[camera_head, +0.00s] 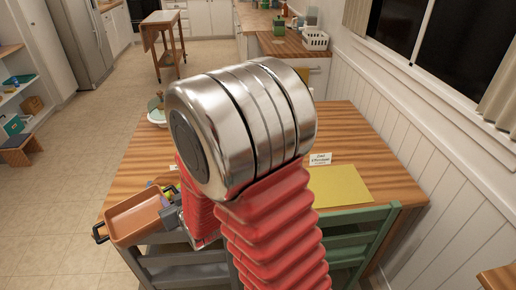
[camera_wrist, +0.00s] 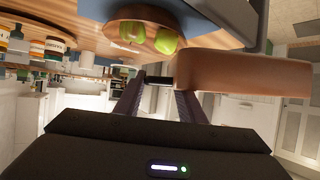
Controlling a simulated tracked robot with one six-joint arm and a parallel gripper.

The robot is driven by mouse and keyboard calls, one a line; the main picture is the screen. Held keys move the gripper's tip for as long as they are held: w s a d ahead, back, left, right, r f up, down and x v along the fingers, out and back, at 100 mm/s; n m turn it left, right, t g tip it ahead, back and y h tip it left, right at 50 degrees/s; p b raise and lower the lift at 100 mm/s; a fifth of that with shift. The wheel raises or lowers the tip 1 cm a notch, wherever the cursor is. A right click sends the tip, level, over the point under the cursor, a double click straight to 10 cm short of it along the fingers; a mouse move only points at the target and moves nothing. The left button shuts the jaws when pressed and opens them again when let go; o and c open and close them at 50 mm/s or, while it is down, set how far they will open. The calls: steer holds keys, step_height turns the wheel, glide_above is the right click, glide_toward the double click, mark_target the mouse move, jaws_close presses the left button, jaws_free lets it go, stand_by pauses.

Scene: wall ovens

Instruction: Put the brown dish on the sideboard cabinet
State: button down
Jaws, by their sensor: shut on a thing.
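The brown dish (camera_head: 140,214) is a rectangular tray with raised sides and a dark handle at its left end. It hangs in the air off the left front corner of the wooden table. My gripper (camera_wrist: 158,82) is shut on the near end of the brown dish, which also shows at the right of the wrist view (camera_wrist: 240,74). In the head view my gripper (camera_head: 172,212) is partly hidden behind my arm, right of the dish. I cannot tell which piece of furniture is the sideboard cabinet.
The wooden table (camera_head: 355,125) holds a yellow mat (camera_head: 338,187) and a small card (camera_head: 320,159). A green chair (camera_head: 345,243) and a grey chair (camera_head: 185,268) stand at its front. A wooden cart (camera_head: 163,40) stands behind.

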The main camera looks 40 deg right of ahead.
steer(key=w+d+m+h, duration=0.2)
steer(key=w+d, duration=0.1)
steer(key=d, duration=0.9)
steer(key=w+d+m+h, duration=0.1)
steer(key=w+d+m, duration=0.15)
steer(key=d, duration=0.95)
steer(key=s+d+m+h, duration=0.1)
steer(key=s+d, duration=0.2)
steer(key=d, duration=0.9)
steer(key=s+d+f+m+g+h, duration=0.1)
steer(key=s+d+h, duration=0.1)
steer(key=d, duration=1.1)
steer(key=shift+s+d+f+g+h, duration=0.2)
steer(key=shift+s+g+h, duration=0.1)
steer(key=shift+s, duration=0.25)
steer(key=shift+f, duration=0.1)
steer(key=shift+f, duration=3.05)
steer(key=shift+a+f, duration=0.1)
steer(key=shift+f, duration=1.85)
